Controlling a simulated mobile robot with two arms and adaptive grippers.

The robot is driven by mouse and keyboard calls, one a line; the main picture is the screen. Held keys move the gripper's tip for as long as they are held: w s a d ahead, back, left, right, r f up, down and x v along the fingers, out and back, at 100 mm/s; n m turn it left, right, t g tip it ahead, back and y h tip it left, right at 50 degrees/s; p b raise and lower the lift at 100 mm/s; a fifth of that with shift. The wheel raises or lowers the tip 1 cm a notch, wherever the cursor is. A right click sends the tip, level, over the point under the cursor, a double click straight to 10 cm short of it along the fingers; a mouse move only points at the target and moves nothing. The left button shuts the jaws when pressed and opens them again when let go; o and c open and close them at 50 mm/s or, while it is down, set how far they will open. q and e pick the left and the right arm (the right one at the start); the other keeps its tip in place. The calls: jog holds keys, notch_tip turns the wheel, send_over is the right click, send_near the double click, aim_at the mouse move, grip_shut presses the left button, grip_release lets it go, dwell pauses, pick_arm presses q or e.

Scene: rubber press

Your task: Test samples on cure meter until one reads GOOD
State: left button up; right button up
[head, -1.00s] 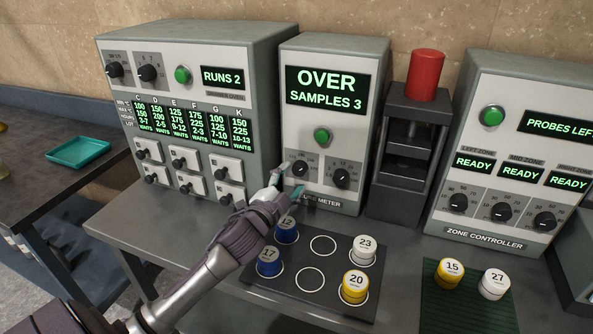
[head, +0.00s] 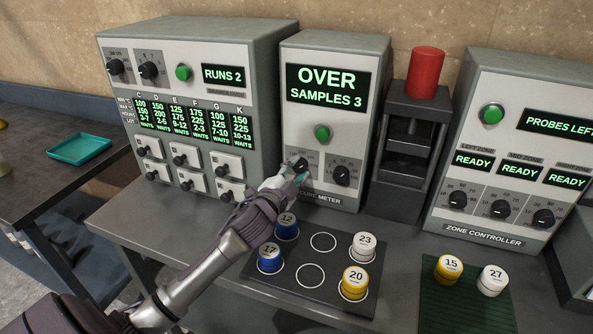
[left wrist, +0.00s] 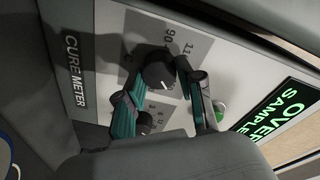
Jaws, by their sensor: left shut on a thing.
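The cure meter (head: 330,120) stands at the back middle, its screen (head: 326,85) reading OVER and SAMPLES 3. A green button (head: 321,133) and two black knobs are below the screen. My left gripper (head: 294,171) is at the left knob (head: 301,165); in the left wrist view its fingers lie on both sides of this knob (left wrist: 158,73), shut on it. The right knob (head: 342,175) is free. Blue samples 12 (head: 287,229) and 17 (head: 269,260), white sample 23 (head: 364,247) and yellow sample 20 (head: 355,284) stand on the dark tray (head: 325,300). My right gripper is out of view.
A press with a red cylinder (head: 425,73) stands right of the meter, then the zone controller (head: 480,235). Samples 15 (head: 449,268) and 27 (head: 492,281) stand on a green mat (head: 462,310). A cabinet reading RUNS 2 (head: 222,76) is at left. Two tray circles are empty.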

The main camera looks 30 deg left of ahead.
pick_arm(q)
jog(key=shift+n, duration=0.4)
jog(key=n+p, duration=0.1)
jog(key=n, duration=0.2)
jog(key=shift+n, duration=0.4)
jog(key=shift+n+t+y+p, duration=0.3)
jog(key=shift+n+t+p, duration=0.15)
jog(key=shift+n, duration=1.75)
jog(key=o, duration=1.2)
jog(key=shift+c, duration=0.2)
jog(key=shift+s, duration=0.1)
